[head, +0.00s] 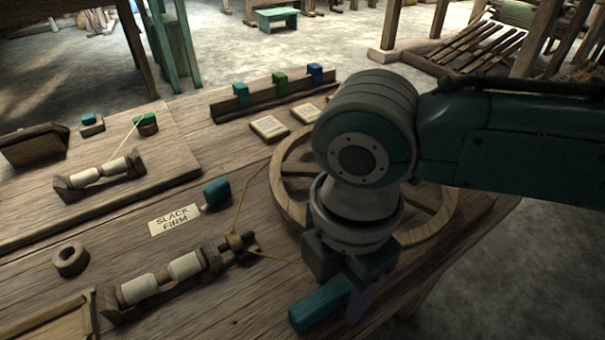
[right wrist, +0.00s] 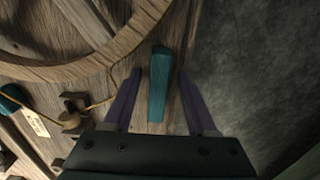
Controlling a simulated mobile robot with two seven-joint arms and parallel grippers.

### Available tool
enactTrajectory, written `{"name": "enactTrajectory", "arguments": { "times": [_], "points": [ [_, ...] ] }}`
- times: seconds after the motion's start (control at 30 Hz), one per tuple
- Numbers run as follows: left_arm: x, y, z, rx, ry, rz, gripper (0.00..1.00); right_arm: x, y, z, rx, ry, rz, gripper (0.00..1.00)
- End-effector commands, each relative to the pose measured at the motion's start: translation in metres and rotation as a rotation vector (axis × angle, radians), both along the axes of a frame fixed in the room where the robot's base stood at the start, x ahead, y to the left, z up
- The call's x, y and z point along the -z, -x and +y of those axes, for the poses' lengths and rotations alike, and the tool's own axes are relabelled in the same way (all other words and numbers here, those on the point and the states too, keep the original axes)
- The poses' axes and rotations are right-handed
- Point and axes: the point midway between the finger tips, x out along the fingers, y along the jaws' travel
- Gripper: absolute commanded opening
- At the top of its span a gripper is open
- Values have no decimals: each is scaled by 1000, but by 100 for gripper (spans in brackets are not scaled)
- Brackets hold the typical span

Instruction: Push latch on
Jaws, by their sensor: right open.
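A teal bar (head: 320,303) lies at the front edge of the bench. In the right wrist view the teal bar (right wrist: 158,88) lies between the two purple fingers of my right gripper (right wrist: 158,74), with a gap on each side. My right gripper (head: 352,300) is open and points down, partly hidden by its own wrist in the head view. A teal-ended lever (head: 215,193) sits by a label (head: 175,219) reading "SLACK FIRM". I cannot tell which of the two teal parts is the latch. My left gripper is not in view.
A wooden wheel (head: 292,196) lies partly under my right arm. A yellow cord runs from its rim to a spool holder (head: 165,285). A wooden ring (head: 70,260) lies at left. A rail with coloured blocks (head: 275,92) stands at the back. The floor is open beyond the right bench edge.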

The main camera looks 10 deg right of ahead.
Motion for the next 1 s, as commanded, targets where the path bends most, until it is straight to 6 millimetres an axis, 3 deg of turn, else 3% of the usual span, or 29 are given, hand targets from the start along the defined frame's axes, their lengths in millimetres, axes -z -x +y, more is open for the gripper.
{"name": "enactTrajectory", "arguments": {
  "times": [0.23,0.73,1.0],
  "points": [
    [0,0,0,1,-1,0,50,0,0,0,-1,0,0,55],
    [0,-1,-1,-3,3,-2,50,0,0,0,0,0,1,0],
    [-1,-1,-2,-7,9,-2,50,0,0,0,-1,0,1,0]
  ]
}}
